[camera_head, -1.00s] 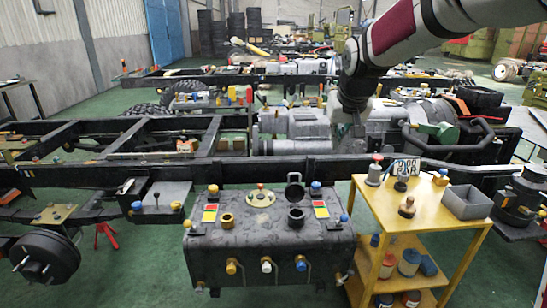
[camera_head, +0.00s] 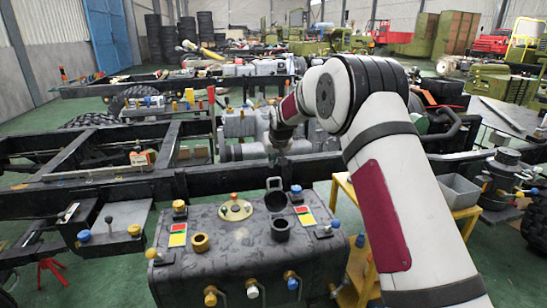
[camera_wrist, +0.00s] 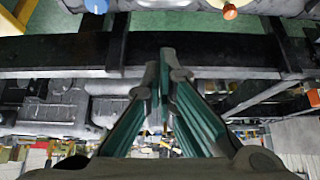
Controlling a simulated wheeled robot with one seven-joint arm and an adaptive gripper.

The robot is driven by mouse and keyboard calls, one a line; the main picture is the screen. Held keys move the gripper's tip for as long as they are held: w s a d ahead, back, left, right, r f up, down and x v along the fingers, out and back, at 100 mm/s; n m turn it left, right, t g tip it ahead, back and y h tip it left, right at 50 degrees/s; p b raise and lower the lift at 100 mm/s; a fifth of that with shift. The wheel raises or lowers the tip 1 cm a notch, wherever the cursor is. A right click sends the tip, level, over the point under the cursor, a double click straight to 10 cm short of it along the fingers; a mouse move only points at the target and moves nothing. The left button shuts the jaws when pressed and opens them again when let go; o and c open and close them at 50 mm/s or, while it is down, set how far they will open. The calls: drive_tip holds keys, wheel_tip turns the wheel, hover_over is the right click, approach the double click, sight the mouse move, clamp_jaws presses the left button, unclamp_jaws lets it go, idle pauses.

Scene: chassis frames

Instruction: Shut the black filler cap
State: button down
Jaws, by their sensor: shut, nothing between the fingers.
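The black filler cap (camera_head: 275,194) stands open and upright in the head view, behind its dark round filler neck (camera_head: 281,228), on top of the dark grey tank (camera_head: 225,255). My gripper (camera_head: 282,150) appears small, dark green and partly hidden against the machinery, above the cap in the picture; its distance from the cap is hard to judge. In the wrist view my gripper's green fingers (camera_wrist: 165,62) are together with nothing held. The cap cannot be made out in the wrist view.
A brass-coloured filler neck (camera_head: 200,243) and a round flange with a red knob (camera_head: 236,209) sit left of the cap. A blue-topped fitting (camera_head: 296,191) stands close right. The black chassis rail (camera_head: 130,190) runs behind the tank. A yellow cart (camera_head: 343,184) is partly behind my arm.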

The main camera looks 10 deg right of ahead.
drive_tip(key=shift+s+f+b, duration=0.2)
drive_tip(key=shift+s+f, duration=0.2)
drive_tip(key=shift+f, duration=0.45)
drive_tip(key=shift+s+f+b, duration=0.2)
drive_tip(key=shift+s+f, duration=0.15)
drive_tip(key=shift+f, duration=0.5)
drive_tip(key=shift+s, duration=0.1)
